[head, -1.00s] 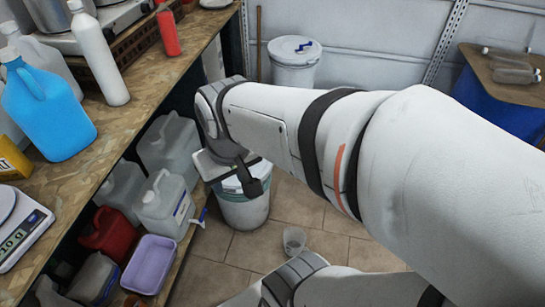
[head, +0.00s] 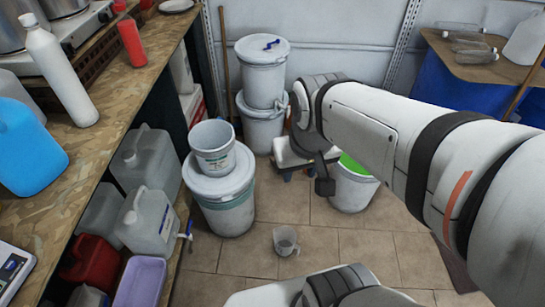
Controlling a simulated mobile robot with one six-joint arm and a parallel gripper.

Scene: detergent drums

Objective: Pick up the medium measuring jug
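A small clear measuring jug (head: 286,241) stands on the tiled floor in front of the drums. A larger greyish-white jug or tub (head: 213,147) with a printed label sits on the lid of a white drum at the left. I cannot tell by name which one is the medium jug. My gripper (head: 300,176) is above the floor, behind and above the small jug and right of the tub, apart from both. Its fingers are mostly hidden by the wrist; only small dark blue tips show.
The white drum (head: 227,208) stands beside the shelf. Stacked white drums (head: 262,80) stand at the back wall. A white bucket with green inside (head: 352,190) is partly behind my arm. A shelf with canisters (head: 148,222) lines the left. Floor tiles around the small jug are clear.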

